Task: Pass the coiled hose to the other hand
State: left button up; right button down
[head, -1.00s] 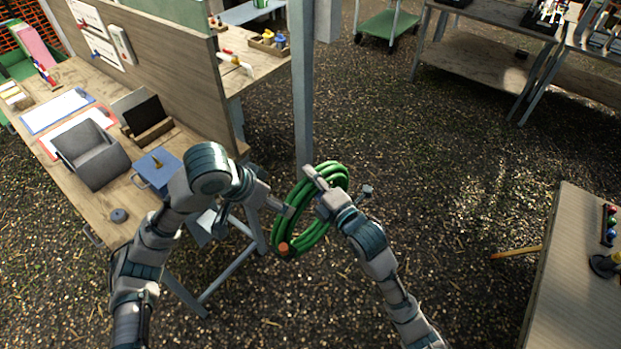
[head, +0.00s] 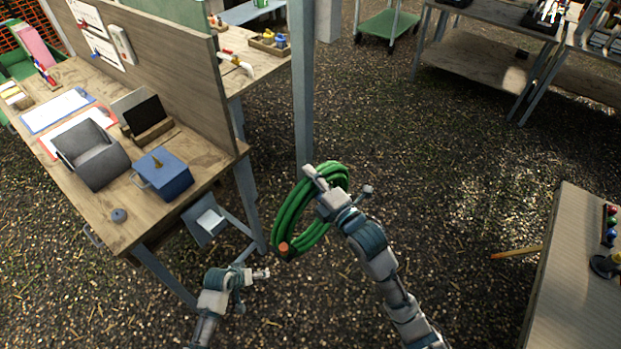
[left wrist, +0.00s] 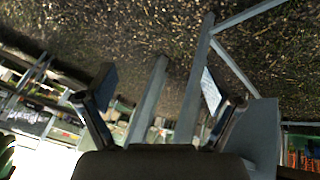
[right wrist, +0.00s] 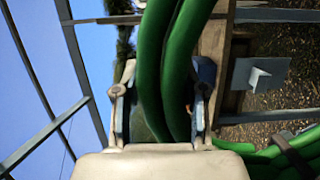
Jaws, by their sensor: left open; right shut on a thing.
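The green coiled hose (head: 290,222) hangs upright in the middle of the head view, with an orange end at its lower left. My right gripper (head: 318,180) is shut on the coil's upper right side. In the right wrist view the hose (right wrist: 168,60) runs between the fingers of that gripper (right wrist: 160,115). My left gripper (head: 264,273) is open and empty, below and left of the coil and apart from it. In the left wrist view the left fingers (left wrist: 160,95) are spread with nothing between them.
A wooden workbench (head: 188,212) with a blue box (head: 165,178) and a grey bin (head: 92,160) stands at left. A grey post (head: 302,90) rises behind the hose. Another table (head: 585,270) is at right. The gravel floor between is clear.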

pick_arm(q)
jog(key=s+a+f+m+g+y, duration=0.1)
jog(key=s+a+f, duration=0.1)
jog(key=s+f, duration=0.9)
jog(key=s+a+f+m+g+y, duration=0.1)
jog(key=s+a+f+g+y, duration=0.1)
jog(key=s+f, duration=0.9)
jog(key=s, duration=0.9)
jog(key=shift+a+f, duration=0.25)
jog(key=shift+f, duration=0.15)
jog(key=shift+w, duration=0.1)
